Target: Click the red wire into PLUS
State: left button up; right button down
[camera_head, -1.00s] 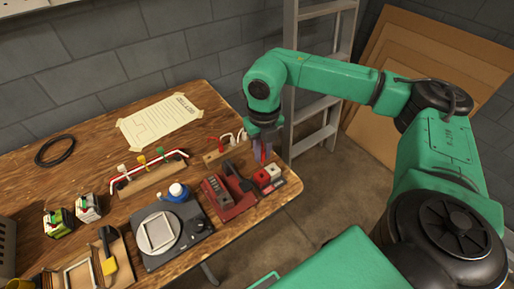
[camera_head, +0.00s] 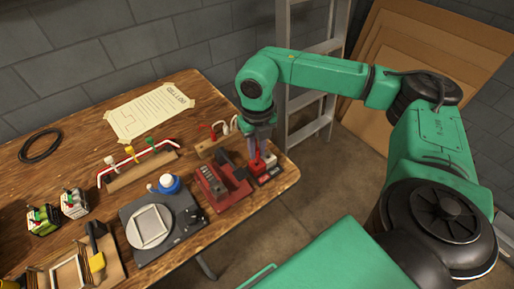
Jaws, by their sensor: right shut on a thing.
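My right gripper (camera_head: 259,151) points down at the table's right end, its fingers close together and shut on a small red piece that looks like the red wire's end. It is directly above the red socket (camera_head: 257,168) of a small terminal block. The fingers partly cover this spot, so I cannot tell whether the wire end is inside the socket. Plus marks are too small to read. My left gripper is out of view.
A red device with a dark lever (camera_head: 221,187) stands close left of the socket block. A wooden holder (camera_head: 212,146) with red and white wire ends is behind it. The table's right edge is near.

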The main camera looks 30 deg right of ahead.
aim_at(257, 157)
jog(key=shift+f+b, duration=1.5)
jog(key=shift+f, duration=0.2)
dwell(1.1)
dwell(0.8)
jog(key=c, duration=0.7)
grip_release()
jog(key=shift+c, duration=0.2)
jog(key=shift+r+p, duration=2.5)
jog(key=shift+r, duration=1.1)
